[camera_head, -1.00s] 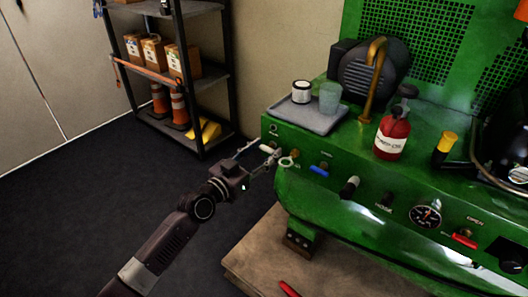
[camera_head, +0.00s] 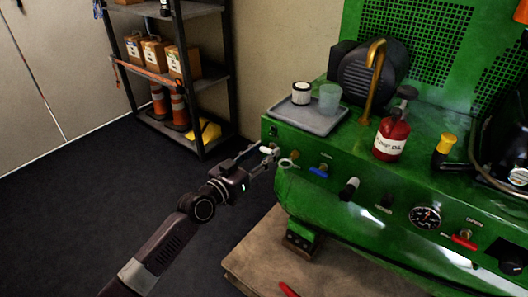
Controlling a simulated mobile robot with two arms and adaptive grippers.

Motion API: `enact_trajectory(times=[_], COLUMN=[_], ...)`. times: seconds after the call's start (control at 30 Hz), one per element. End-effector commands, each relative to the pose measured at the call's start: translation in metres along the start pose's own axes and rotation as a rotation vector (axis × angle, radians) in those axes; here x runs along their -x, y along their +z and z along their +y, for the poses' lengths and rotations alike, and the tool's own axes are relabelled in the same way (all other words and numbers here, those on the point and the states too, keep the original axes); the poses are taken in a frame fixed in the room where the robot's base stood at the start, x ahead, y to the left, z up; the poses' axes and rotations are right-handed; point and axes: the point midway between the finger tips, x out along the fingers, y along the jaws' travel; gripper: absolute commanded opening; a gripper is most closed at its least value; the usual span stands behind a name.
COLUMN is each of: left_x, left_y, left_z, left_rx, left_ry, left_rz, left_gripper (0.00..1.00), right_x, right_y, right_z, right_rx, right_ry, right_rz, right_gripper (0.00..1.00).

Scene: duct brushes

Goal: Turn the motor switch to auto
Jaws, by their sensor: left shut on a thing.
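My left gripper (camera_head: 268,156) is at the left end of the green machine's front panel (camera_head: 335,205). Its fingers are closed around a small white-tipped handle (camera_head: 267,150), which they partly hide. I cannot read a label there, so I cannot tell if this is the motor switch or how it is set. Further right on the panel are a blue lever (camera_head: 319,171), a black knob with a pale end (camera_head: 349,188) and a red lever (camera_head: 464,240). My right gripper is out of view.
On the machine stand a grey tray (camera_head: 310,119) with a jar and a clear cup, a brass pipe (camera_head: 373,80), a red oil bottle (camera_head: 391,136) and a yellow-capped item (camera_head: 446,144). A black shelf (camera_head: 197,84) stands at the back left. The dark floor is clear.

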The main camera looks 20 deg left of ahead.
Motion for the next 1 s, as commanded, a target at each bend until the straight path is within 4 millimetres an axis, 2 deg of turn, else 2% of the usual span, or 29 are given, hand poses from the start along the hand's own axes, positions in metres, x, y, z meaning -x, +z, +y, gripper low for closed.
enact_trajectory(times=[0.53, 1.0], left_x=[0.000, 0.000], left_y=[0.001, 0.002], left_z=[-0.003, -0.004], left_rx=[0.493, 0.941], left_ry=[-0.001, -0.001], left_rz=[-0.002, 0.000], left_gripper=[0.14, 0.14], right_x=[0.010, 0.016], right_y=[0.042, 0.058], right_z=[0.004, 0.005], right_rx=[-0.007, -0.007], right_ry=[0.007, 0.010], right_rz=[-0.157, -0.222], right_gripper=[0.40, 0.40])
